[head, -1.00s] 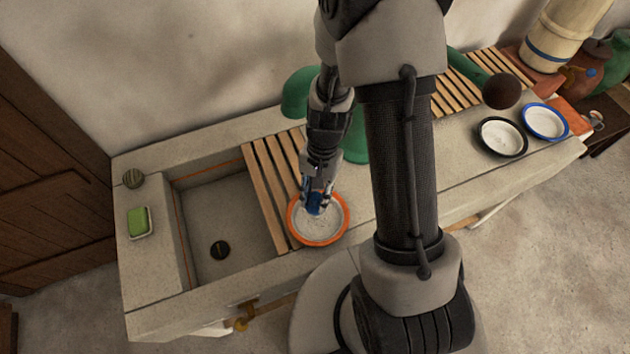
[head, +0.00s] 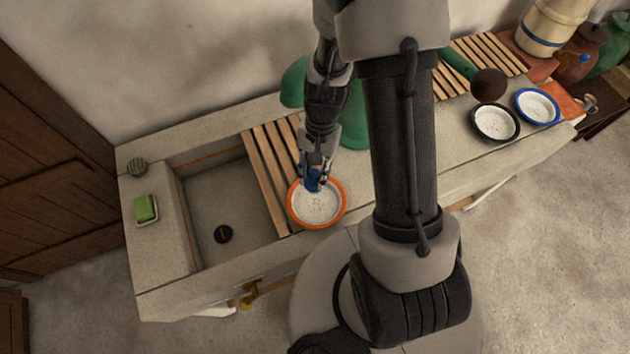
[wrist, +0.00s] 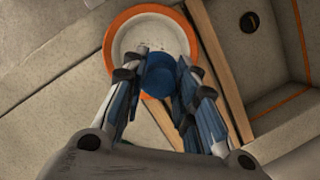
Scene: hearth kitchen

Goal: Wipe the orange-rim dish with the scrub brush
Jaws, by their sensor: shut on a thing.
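The orange-rim dish (head: 321,217) is white inside with dark specks and sits at the right end of the slatted wooden rack, by the sink. It also shows in the wrist view (wrist: 125,40). My gripper (head: 316,172) points down over the dish's back part. It is shut on a blue thing, seemingly the scrub brush (head: 312,182). In the wrist view the brush's round blue end (wrist: 160,75) shows between my fingers (wrist: 160,60), over the dish's edge. Its underside is hidden, so I cannot tell whether it touches the dish.
The stone sink (head: 215,200) lies left of the rack (head: 266,165). A black-rim dish (head: 495,123) and a blue-rim dish (head: 537,106) stand at the right. Green shapes stand behind my arm.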

